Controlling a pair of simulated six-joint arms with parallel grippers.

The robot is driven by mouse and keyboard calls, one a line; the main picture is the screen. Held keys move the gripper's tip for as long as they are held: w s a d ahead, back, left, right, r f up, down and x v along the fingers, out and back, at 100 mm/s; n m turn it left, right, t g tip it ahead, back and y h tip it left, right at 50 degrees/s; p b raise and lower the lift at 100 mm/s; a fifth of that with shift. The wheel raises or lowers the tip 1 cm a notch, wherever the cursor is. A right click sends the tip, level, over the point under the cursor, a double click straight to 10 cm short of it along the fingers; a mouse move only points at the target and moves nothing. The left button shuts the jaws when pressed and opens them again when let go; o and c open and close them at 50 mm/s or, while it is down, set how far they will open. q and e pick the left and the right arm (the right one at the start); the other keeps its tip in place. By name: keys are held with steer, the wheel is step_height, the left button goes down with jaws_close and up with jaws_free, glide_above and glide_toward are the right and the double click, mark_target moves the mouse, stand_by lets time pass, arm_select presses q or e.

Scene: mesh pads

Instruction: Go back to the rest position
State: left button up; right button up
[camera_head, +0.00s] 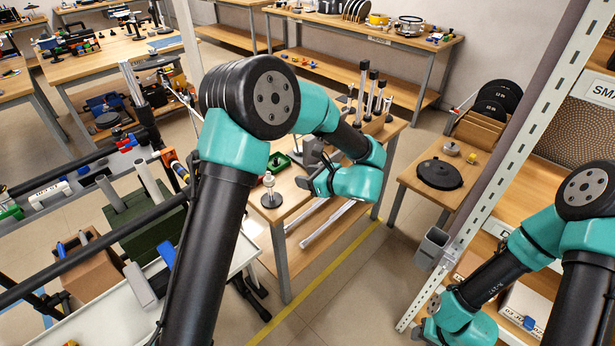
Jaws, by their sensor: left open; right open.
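My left arm rises from the bottom of the head view and bends over to the right. My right arm comes in from the right edge and bends down to the lower middle. Only a dark part of my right gripper (417,329) shows beside the teal wrist; it is open, and its fingertips are hard to make out.
A perforated metal rack post (505,150) stands close to my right arm, with shelves behind it. A grey square holder (432,247) is on the post. A black disc (439,174) lies on a side table. Black rails and a white cart (75,325) are at left. Clear floor (345,285) lies between.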

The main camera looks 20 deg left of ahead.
arm_select(q)
steer(key=shift+a+f, duration=0.1)
stand_by(0.5)
steer(key=a+f+m+t+h, duration=0.1)
steer(key=a+f+m+h, duration=0.1)
steer(key=f+m, duration=0.3)
steer(key=s+a+f+m+t+h, duration=0.1)
steer(key=a+f+m+t+h, duration=0.1)
steer(key=f+m, duration=0.4)
steer(key=a+f+m+t+h, duration=0.1)
steer(key=f+m+h, duration=0.3)
steer(key=m, duration=1)
steer(key=shift+s+a+f+h, duration=0.15)
steer(key=shift+a+f, duration=0.15)
steer(key=shift+f, duration=0.35)
steer(key=shift+a+f+h, duration=0.15)
steer(key=shift+a+f, duration=0.1)
steer(key=shift+f, duration=0.35)
steer(key=s+d+f+m+g+h, duration=0.1)
steer(key=s+f+m+g+h, duration=0.3)
steer(key=s+m, duration=0.7)
steer(key=s+d+f+m+g+h, duration=0.1)
steer(key=s+f+m+g+h, duration=0.3)
steer(key=s+f+m, duration=0.3)
steer(key=s+m, duration=0.4)
steer(key=m, duration=0.1)
steer(key=shift+s+f, duration=0.15)
steer(key=shift+f, duration=0.2)
